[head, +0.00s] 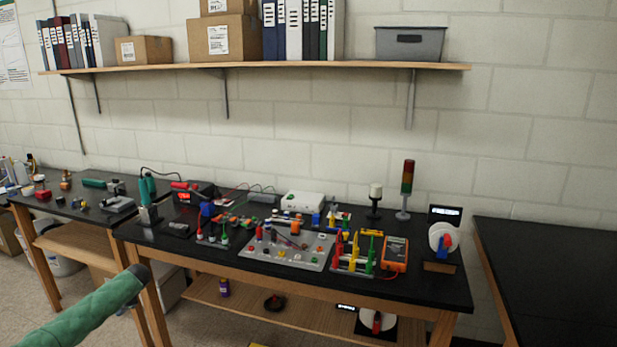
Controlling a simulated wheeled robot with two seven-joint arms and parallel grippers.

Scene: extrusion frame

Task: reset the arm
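Neither of my grippers can be made out in the head view. A green, rough-surfaced rounded bar with a dark end (90,312) reaches in from the lower left corner, in front of the bench. I cannot tell whether it is part of my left arm or something held; its near end is cut off by the picture edge. No extrusion frame can be made out.
A black-topped bench (420,290) stands against the wall, holding a grey panel (285,262), an orange meter (395,253) and a red-green signal tower (407,188). Another black table (560,270) is at right. A wall shelf (300,66) holds binders and boxes.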

